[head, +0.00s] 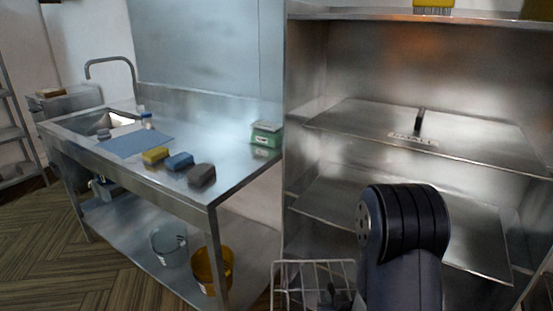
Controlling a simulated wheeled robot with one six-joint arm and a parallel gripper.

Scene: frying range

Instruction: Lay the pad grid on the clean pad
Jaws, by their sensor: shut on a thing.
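A pale wire grid (315,262), which looks like the pad grid, shows at the bottom centre, cut off by the picture edge. My gripper (333,297) shows as a small dark shape at the grid's lower right, shut on it; my arm hides part of this area. A flat blue mat (135,144), perhaps the clean pad, lies on the steel table at left, beside the sink. The grid is well to the right of the mat and apart from it.
On the steel table (225,180) are a yellow block (155,155), a blue block (180,161), a dark brown block (201,175) and a green box (266,134). A clear bucket (168,247) and an amber bucket (208,270) stand below. Steel shelving (460,150) fills the right.

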